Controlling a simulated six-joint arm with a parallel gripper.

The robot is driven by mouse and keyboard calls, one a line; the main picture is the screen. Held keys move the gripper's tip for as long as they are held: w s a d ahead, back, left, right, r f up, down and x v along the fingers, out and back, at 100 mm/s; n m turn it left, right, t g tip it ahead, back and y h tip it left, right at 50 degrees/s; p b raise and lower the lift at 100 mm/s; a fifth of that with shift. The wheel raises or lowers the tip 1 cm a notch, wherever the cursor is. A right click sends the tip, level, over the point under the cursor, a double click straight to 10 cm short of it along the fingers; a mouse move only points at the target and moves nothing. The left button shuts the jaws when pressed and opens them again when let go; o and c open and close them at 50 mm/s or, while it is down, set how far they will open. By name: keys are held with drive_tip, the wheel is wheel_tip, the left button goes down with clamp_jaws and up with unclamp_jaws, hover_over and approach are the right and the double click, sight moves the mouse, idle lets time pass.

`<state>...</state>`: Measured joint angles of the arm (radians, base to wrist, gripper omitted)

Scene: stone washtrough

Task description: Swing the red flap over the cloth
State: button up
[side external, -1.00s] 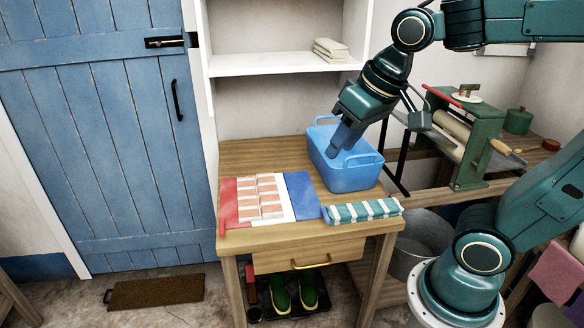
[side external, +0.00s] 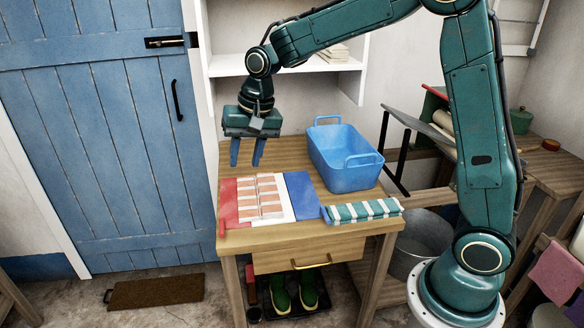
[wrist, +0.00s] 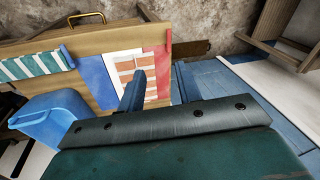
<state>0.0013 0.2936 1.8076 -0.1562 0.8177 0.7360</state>
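The red flap (side external: 229,203) lies flat and open on the table at the left of the white panel (side external: 285,207). In the wrist view the red flap (wrist: 158,66) shows beyond my fingers. The cloth (side external: 262,197), striped pinkish-orange and white, lies flat on the white panel. It also shows in the wrist view (wrist: 137,68). A blue flap (side external: 301,194) lies flat on the other side. My gripper (side external: 247,160) points down, open and empty, above the table's back left, behind the red flap and the cloth. It touches neither.
A blue tub (side external: 345,172) stands at the table's back right. A rolled teal-and-white striped cloth (side external: 362,210) lies at the front right. A white shelf (side external: 285,65) rises behind the table. The table (side external: 227,157) is bare at the back left.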

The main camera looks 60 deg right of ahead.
drive_tip(key=m+g, duration=0.1)
drive_tip(key=m, duration=0.1)
hover_over(222, 229)
drive_tip(key=s+d, duration=0.2)
wheel_tip(222, 229, down, 8)
drive_tip(key=shift+d, duration=0.15)
drive_tip(key=shift+f, duration=0.1)
drive_tip(key=f, duration=0.4)
drive_tip(key=w+a+f, duration=0.1)
drive_tip(key=f, duration=0.4)
drive_tip(key=a+f, duration=0.1)
drive_tip(key=f, duration=0.3)
drive_tip(key=shift+w+f, duration=0.15)
drive_tip(key=shift+w, duration=0.25)
clamp_jaws()
